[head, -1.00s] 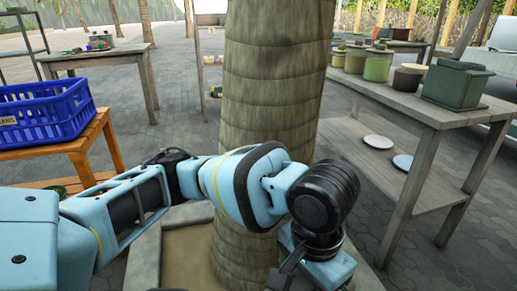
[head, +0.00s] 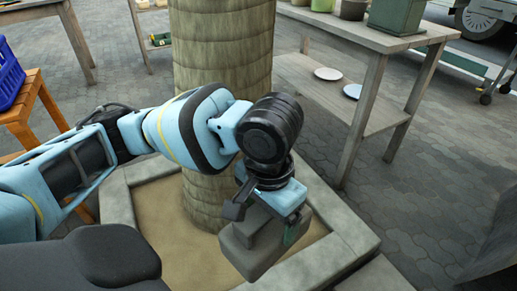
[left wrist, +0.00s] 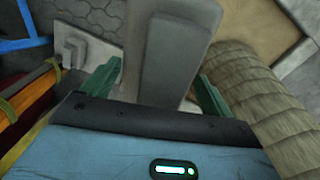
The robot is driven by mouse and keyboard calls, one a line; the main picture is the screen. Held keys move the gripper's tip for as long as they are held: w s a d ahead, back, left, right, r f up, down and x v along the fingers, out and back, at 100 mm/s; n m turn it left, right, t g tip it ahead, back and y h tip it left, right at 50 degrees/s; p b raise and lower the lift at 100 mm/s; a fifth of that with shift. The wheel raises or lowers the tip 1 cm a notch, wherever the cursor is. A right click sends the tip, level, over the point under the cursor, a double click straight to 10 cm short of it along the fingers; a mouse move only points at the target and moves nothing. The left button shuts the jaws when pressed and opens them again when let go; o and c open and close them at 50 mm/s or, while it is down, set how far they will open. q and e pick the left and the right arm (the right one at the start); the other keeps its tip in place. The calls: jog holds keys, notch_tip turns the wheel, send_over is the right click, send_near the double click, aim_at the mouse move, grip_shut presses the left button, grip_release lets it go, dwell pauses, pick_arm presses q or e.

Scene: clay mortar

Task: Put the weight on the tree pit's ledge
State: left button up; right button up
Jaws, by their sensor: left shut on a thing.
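My left gripper (head: 272,222) is shut on a grey block-shaped weight (head: 252,250), hanging below the wrist. In the left wrist view the weight (left wrist: 175,60) sits between the green fingers. The tree pit's ledge (head: 352,236) is a pale stone rim around the sand and the palm trunk (head: 222,110). In the head view the weight overlaps the sand and the pit's near right side; its height above them is hard to tell. My right gripper is not in view.
A wooden table (head: 360,36) with a lower shelf holding two plates stands to the right, behind the pit. An orange wooden stand (head: 36,105) with a blue crate (head: 8,75) is at left. The paving (head: 430,180) right of the pit is mostly clear.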

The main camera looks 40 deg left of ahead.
aim_at(297, 237)
pick_arm(q)
jog(key=w+d+f+m, duration=0.1)
jog(key=f+m, duration=0.1)
jog(key=w+d+f+m, duration=0.1)
jog(key=d+f+m, duration=0.1)
jog(key=f+m, duration=0.1)
jog(key=w+d+f+m+p, duration=0.1)
jog(key=w+f+m, duration=0.1)
jog(key=f, duration=0.1)
jog(key=shift+w+d+f+m, duration=0.1)
jog(key=shift+d+f+m, duration=0.1)
jog(key=shift+d+m, duration=0.1)
jog(key=s+d+f+m+p, duration=0.1)
jog(key=s+d+f+m, duration=0.1)
jog(key=s+f+m, duration=0.2)
jog(key=s+d+f+m+p, duration=0.1)
jog(key=s+d+f+m, duration=0.2)
jog(key=f+m, duration=0.7)
jog(key=s+d+f+m+p, duration=0.1)
jog(key=s+f+m, duration=0.3)
jog(key=f+m, duration=0.4)
jog(key=shift+s+d+f, duration=0.35)
jog(key=shift+d+f, duration=0.55)
jog(key=shift+f, duration=1.8)
